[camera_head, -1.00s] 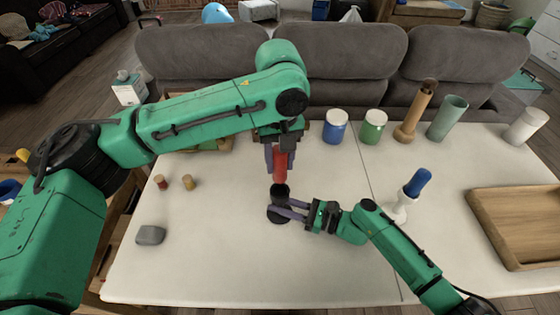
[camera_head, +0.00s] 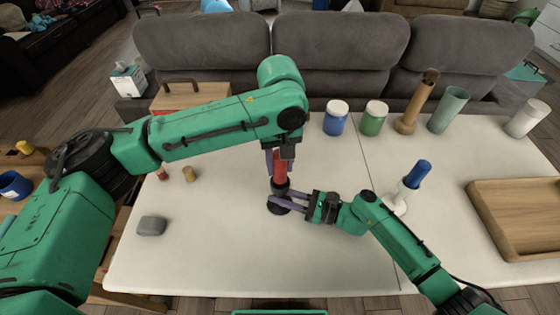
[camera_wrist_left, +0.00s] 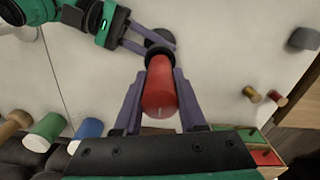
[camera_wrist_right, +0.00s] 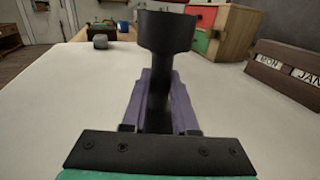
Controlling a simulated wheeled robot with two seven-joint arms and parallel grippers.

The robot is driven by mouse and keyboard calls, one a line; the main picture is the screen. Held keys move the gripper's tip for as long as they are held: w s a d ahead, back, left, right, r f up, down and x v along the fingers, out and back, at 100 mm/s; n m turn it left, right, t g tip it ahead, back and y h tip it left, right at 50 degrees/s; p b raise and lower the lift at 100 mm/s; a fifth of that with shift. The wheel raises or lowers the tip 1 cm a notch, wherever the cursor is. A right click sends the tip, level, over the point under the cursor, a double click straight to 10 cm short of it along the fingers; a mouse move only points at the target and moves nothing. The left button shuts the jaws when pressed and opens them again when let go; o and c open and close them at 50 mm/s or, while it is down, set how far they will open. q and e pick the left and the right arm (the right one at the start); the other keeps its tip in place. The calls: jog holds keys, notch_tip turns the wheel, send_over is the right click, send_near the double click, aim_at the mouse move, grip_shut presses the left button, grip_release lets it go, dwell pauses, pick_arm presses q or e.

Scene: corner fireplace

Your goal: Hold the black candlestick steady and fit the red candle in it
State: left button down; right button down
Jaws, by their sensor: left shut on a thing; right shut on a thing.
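The red candle (camera_head: 280,167) is upright in my left gripper (camera_head: 280,157), which is shut on it above the black candlestick. The candle also shows in the left wrist view (camera_wrist_left: 160,90). The black candlestick (camera_head: 278,210) stands upright on the white table, its cup (camera_wrist_right: 165,30) just under the candle's lower end. My right gripper (camera_head: 280,200) is shut around its stem, as the right wrist view shows (camera_wrist_right: 158,90). In the head view the candle's lower end meets the cup rim. I cannot tell whether it is inside; no red shows above the cup in the right wrist view.
A blue jar (camera_head: 335,119), green jar (camera_head: 374,121) and tall vessels stand at the back right. A white holder with a blue candle (camera_head: 417,175) and a wooden tray (camera_head: 474,215) are at right. A grey block (camera_head: 151,225) lies at left. The front middle is clear.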

pick_arm(q)
jog(key=shift+f, duration=1.55)
jog(key=shift+c, duration=2)
grip_release()
notch_tip(320, 180, up, 12)
pick_arm(e)
jog(key=c, duration=0.6)
grip_release()
